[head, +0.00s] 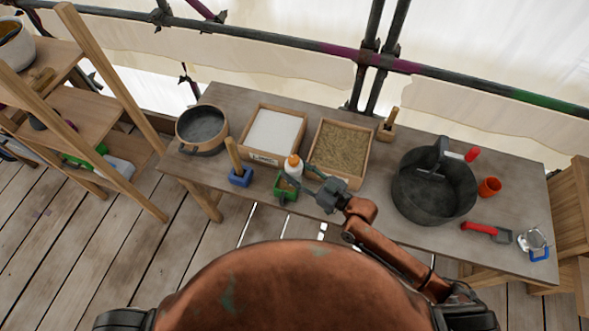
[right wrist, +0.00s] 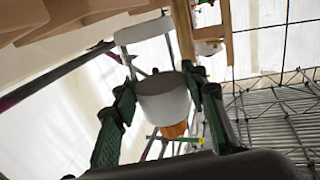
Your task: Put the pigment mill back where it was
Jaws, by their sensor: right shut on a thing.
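A small white body with an orange top (head: 293,166), which I take to be the pigment mill, is at the front of the table, between the two trays as seen in the head view. My right gripper (head: 306,180) is shut around it from the right. In the right wrist view its white cylinder (right wrist: 164,98) sits between the two green-padded fingers (right wrist: 165,110), its orange part beyond. Whether its base touches the table cannot be told. My left gripper is in neither view.
The table (head: 385,190) holds a white-filled tray (head: 274,133), a sand-coloured tray (head: 341,146), a grey bowl (head: 202,127) and a dark bucket (head: 434,190). A blue-based tool (head: 240,178) and green block (head: 285,190) stand close to the gripper. Red-handled tool (head: 480,228) lies right.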

